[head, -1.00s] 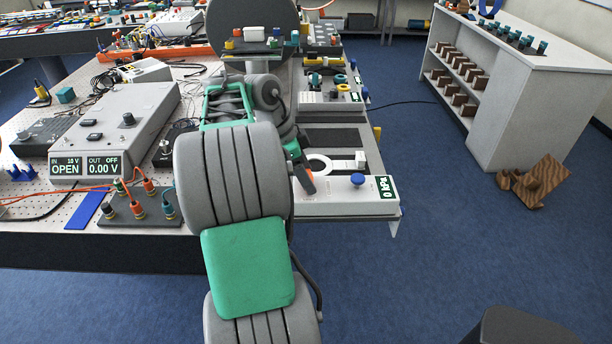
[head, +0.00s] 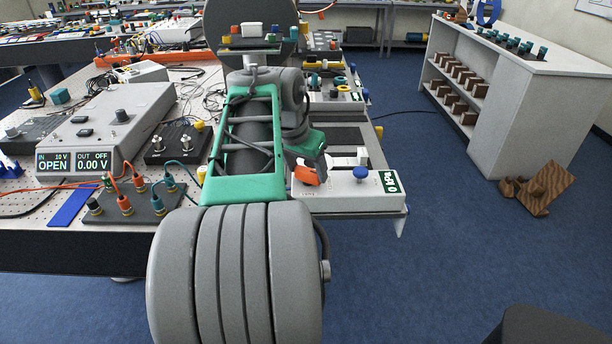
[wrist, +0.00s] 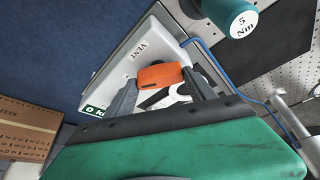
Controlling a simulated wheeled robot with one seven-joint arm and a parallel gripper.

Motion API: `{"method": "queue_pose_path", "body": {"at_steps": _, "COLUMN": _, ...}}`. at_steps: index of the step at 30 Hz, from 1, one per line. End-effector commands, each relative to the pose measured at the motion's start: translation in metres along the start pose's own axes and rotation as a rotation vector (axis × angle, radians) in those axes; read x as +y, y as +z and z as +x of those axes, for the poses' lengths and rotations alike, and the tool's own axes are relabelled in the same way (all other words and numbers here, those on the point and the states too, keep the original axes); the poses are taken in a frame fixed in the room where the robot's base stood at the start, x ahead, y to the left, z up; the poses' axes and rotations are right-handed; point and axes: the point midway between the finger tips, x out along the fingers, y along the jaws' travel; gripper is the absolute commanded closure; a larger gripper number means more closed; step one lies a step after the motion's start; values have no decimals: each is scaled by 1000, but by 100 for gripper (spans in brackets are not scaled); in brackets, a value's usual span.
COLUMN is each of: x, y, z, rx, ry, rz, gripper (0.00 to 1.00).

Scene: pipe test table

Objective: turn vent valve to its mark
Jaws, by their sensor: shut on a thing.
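The vent valve's orange handle (wrist: 160,76) sits on a white panel (wrist: 122,72) beside the printed word VENT in the wrist view. My gripper (wrist: 162,88) has one dark finger on each side of the handle and is shut on it. In the head view the orange handle (head: 305,176) shows at the front of the panel, just below my gripper (head: 313,168). A display reading 0 kPa (head: 390,181) is at the panel's right end. The valve's mark cannot be made out.
A blue knob (head: 360,174) stands on the panel right of the handle, with a white block (head: 363,154) behind it. A teal cylinder marked 5 Nm (wrist: 229,17) is near my gripper. A power supply (head: 105,125) with cables stands left.

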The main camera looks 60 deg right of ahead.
Motion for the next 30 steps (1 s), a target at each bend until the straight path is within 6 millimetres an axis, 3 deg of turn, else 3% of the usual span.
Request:
{"method": "queue_pose_path", "body": {"at_steps": 15, "x": 4, "y": -1, "z": 1, "rx": 1, "ry": -162, "rz": -390, "gripper": 77}}
{"method": "queue_pose_path", "body": {"at_steps": 30, "x": 4, "y": -1, "z": 0, "rx": 0, "ry": -217, "rz": -522, "gripper": 77}}
